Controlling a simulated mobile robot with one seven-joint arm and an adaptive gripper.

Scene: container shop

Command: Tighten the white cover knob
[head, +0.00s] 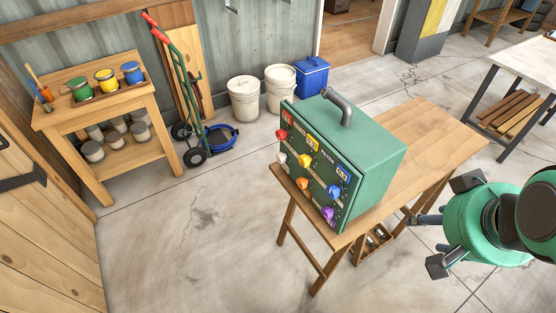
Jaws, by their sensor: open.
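A green metal box with a dark grey top handle (372,150) stands on a wooden table (430,140). Its front panel, facing left, carries several coloured knobs. The white knob (282,158) sits at the panel's left edge, below the red knob (282,134). Whether it is a cover knob, and how tight it is, I cannot tell. My gripper (450,223) is at the right side of the view, to the right of the box and well apart from the white knob. It is open, with no object seen between its dark fingers.
The yellow (305,160), orange (303,183), blue (334,191) and purple (328,212) knobs share the panel. A shelf with paint cans (105,77), a hand truck (180,90), white buckets (243,97) and a blue cooler (312,76) stand behind. The floor left of the table is clear.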

